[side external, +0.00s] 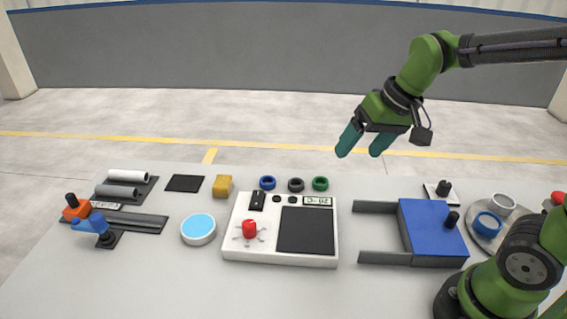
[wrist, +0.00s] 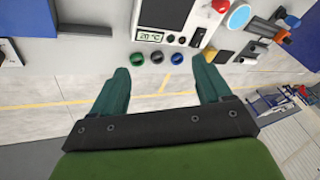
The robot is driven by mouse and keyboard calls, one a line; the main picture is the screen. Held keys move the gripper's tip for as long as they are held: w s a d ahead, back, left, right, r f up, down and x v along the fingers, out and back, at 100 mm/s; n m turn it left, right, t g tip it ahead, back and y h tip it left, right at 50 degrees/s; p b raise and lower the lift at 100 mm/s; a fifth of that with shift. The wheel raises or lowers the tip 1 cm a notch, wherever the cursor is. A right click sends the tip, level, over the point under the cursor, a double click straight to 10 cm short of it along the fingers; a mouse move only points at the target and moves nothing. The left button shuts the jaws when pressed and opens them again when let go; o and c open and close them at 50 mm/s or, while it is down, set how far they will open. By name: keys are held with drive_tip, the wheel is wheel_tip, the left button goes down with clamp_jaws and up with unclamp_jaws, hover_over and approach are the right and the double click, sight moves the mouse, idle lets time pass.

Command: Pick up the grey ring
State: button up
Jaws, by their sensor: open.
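The grey ring (side external: 296,185) is a small dark ring on the table at its far edge. It lies between a blue ring (side external: 267,183) and a green ring (side external: 320,184). In the wrist view the grey ring (wrist: 157,58) shows beyond the fingertips, between the green ring (wrist: 137,59) and the blue ring (wrist: 177,58). My gripper (side external: 362,150) is open and empty, up in the air to the right of the rings and well apart from them. Its two teal fingers (wrist: 158,72) are spread wide in the wrist view.
A white panel (side external: 232,241) with a red knob and a dark plate stands in front of the rings. A yellow block (side external: 222,186) is to their left. A blue box-like fixture (side external: 432,228) with grey rails stands at the right. The air around my gripper is clear.

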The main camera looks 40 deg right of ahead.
drive_tip(key=w+d+f+n+g+h, duration=0.15)
drive_tip(key=w+f, duration=0.25)
drive_tip(key=w, duration=0.6)
drive_tip(key=w+f+n+g, duration=0.1)
drive_tip(key=w+f+g, duration=0.25)
drive_tip(key=w, duration=0.65)
hover_over(296, 179)
drive_tip(key=s+a, duration=0.1)
drive_tip(key=a, duration=0.1)
drive_tip(key=shift+t, duration=0.3)
drive_tip(key=f, duration=0.9)
drive_tip(key=shift+s+d+f, duration=0.15)
drive_tip(key=shift+s+f, duration=0.05)
drive_tip(key=shift+f, duration=0.2)
drive_tip(key=f, duration=0.4)
drive_tip(key=shift+w+d, duration=0.1)
drive_tip(key=shift+d, duration=0.3)
drive_tip(key=shift+f, duration=0.65)
drive_tip(key=c, duration=1.1)
drive_tip(key=shift+r, duration=0.1)
